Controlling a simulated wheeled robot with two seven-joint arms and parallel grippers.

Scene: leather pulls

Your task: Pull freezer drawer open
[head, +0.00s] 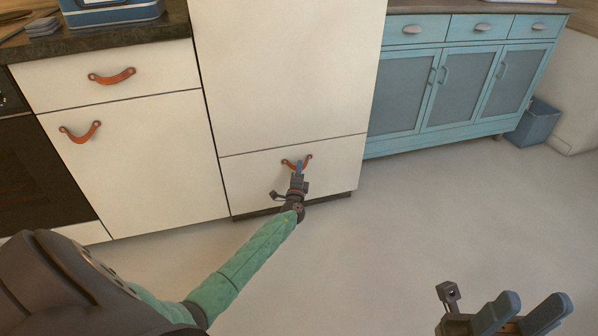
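The freezer drawer (335,165) is the cream lower panel of the tall cabinet (290,70) in the head view. Its front looks flush with the panel above. A curved orange-brown leather pull (307,160) is fixed near its top. My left gripper (298,167) is at this pull, its blue fingertips overlapping the middle of the strap. I cannot tell whether the fingers are closed on it. My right gripper (522,312) is at the bottom right, above the floor, with its two blue fingers apart and nothing between them.
Cream cabinets with leather pulls (112,77) and a dark oven (40,170) stand to the left. A blue sideboard (465,80) and a blue-grey bin (536,123) stand to the right. The floor (400,230) before the drawer is clear apart from my arms.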

